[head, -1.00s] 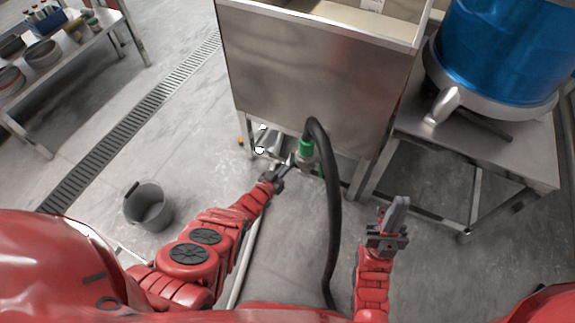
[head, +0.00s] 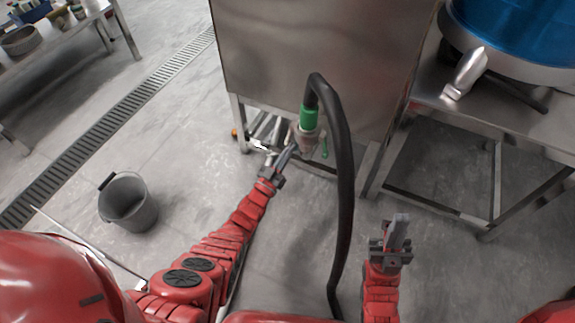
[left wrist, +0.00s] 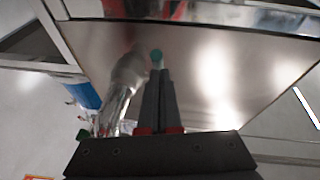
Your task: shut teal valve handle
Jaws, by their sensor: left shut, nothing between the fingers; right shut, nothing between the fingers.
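A metal valve (head: 304,137) sits low at the front of the steel machine, under a green hose collar (head: 309,117) with a black hose. The small teal-green handle (head: 324,148) hangs at the valve's right side. My left gripper (head: 289,154) is shut and empty, with its tips at the valve's lower left in the head view. In the left wrist view the rounded teal end of the handle (left wrist: 156,54) shows just beyond the shut fingertips (left wrist: 159,72). I cannot tell whether they touch. My right gripper (head: 398,228) is shut and empty, low at the right.
The black hose (head: 346,190) loops down between my two arms. A steel stand (head: 470,105) bears a blue drum (head: 525,30) at right. A grey bucket (head: 128,203) stands on the floor at left, near a drain grate (head: 100,135).

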